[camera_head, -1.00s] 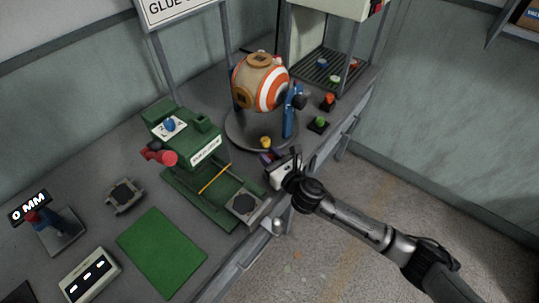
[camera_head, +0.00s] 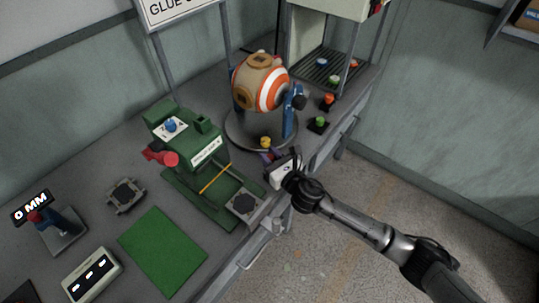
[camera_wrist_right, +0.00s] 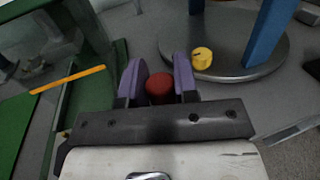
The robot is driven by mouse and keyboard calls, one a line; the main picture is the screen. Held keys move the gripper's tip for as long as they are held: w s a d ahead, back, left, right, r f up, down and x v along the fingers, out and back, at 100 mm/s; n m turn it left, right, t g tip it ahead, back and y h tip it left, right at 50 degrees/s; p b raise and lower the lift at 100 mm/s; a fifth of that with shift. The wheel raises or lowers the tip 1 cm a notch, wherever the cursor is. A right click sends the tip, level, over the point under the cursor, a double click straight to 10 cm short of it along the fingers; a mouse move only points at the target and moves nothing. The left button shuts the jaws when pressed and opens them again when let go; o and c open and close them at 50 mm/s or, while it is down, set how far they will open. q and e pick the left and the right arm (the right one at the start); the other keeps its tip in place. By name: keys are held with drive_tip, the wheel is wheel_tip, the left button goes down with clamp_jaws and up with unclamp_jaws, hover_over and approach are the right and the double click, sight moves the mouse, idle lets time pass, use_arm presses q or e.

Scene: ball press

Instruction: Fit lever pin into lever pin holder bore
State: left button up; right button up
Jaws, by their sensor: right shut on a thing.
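My right gripper (camera_head: 267,158) is over the bench between the green press (camera_head: 190,140) and the round turntable (camera_head: 240,128). In the right wrist view its purple fingers (camera_wrist_right: 159,85) are shut on a red, round-ended piece (camera_wrist_right: 159,88), which may be the lever pin. The fingers hide its sides and I cannot see its full length. The press has a red part (camera_head: 162,157) on its left side. I cannot make out the holder bore for certain. My left gripper is not in view.
A striped ball (camera_head: 262,82) sits above the turntable beside a blue post (camera_head: 289,117). A yellow knob (camera_wrist_right: 202,59) lies close to the right finger. A yellow rod (camera_head: 214,179) crosses the press base. A green mat (camera_head: 162,251) lies in front.

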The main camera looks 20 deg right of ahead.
drive_tip(key=shift+f+b, duration=0.55)
drive_tip(key=shift+f, duration=0.25)
drive_tip(key=shift+f+b, duration=0.55)
drive_tip(key=shift+f, duration=0.25)
drive_tip(key=shift+f+b, duration=0.55)
drive_tip(key=shift+f, duration=0.25)
drive_tip(key=o, duration=0.9)
drive_tip(key=shift+o, duration=0.6)
drive_tip(key=shift+s, duration=0.15)
